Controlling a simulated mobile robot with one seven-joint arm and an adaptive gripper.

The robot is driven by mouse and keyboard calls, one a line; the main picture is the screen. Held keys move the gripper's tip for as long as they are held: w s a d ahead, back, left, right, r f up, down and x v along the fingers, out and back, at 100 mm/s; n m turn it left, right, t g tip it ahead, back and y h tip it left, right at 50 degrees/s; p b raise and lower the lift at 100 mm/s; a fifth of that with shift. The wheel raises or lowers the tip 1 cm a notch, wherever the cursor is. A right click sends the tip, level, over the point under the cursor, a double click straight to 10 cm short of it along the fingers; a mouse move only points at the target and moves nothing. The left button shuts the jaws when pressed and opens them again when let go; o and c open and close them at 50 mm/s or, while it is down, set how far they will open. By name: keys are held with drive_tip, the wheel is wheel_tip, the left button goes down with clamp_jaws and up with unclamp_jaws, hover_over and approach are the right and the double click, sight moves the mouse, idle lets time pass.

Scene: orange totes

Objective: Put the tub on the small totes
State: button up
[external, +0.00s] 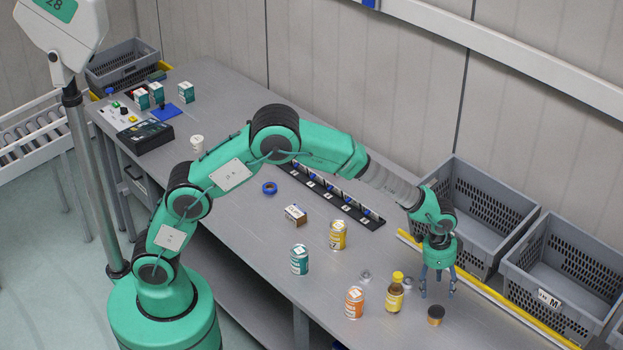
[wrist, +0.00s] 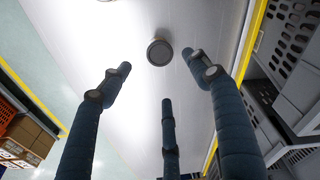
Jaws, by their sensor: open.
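The tub (external: 436,315) is small and round with a dark lid and an orange-brown side. In the wrist view the tub's round lid (wrist: 159,52) shows just beyond the fingertips. My gripper (external: 438,287) points down, open and empty, above the table and apart from the tub. Its dark blue fingers (wrist: 158,78) are spread in the wrist view. Grey totes (external: 556,262) with slotted walls stand along the table's far right side; I cannot tell whether these are the small totes.
A yellow-capped bottle (external: 395,292), an orange can (external: 354,302), a teal can (external: 299,259) and a yellow can (external: 338,235) stand left of the tub. A yellow rail (external: 500,297) runs before the totes. Cardboard boxes (wrist: 27,135) show at lower left in the wrist view.

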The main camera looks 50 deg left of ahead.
drive_tip(key=s+a+r+n+t, duration=0.1)
drive_tip(key=s+a+r+n, duration=0.2)
drive_tip(key=a+r, duration=1.1)
drive_tip(key=s+a+r+n+t, duration=0.1)
drive_tip(key=s+a+r+n, duration=0.15)
drive_tip(key=a+r, duration=1.15)
drive_tip(key=s+a+r+n+t, duration=0.1)
drive_tip(key=s+a, duration=0.5)
drive_tip(key=a, duration=0.2)
drive_tip(key=s+a+r+n, duration=0.1)
drive_tip(key=s+a, duration=0.4)
drive_tip(key=a, duration=0.3)
drive_tip(key=s+a+n+t, duration=0.1)
drive_tip(key=s+a, duration=0.4)
drive_tip(key=s, duration=0.3)
drive_tip(key=s+a+f+n+y, duration=0.1)
drive_tip(key=s+a, duration=0.3)
drive_tip(key=s, duration=0.4)
drive_tip(key=shift+a+f+n+t, duration=0.2)
drive_tip(key=shift+a+n+t, duration=0.2)
drive_tip(key=shift+n, duration=0.25)
drive_tip(key=shift+f+b, duration=0.5)
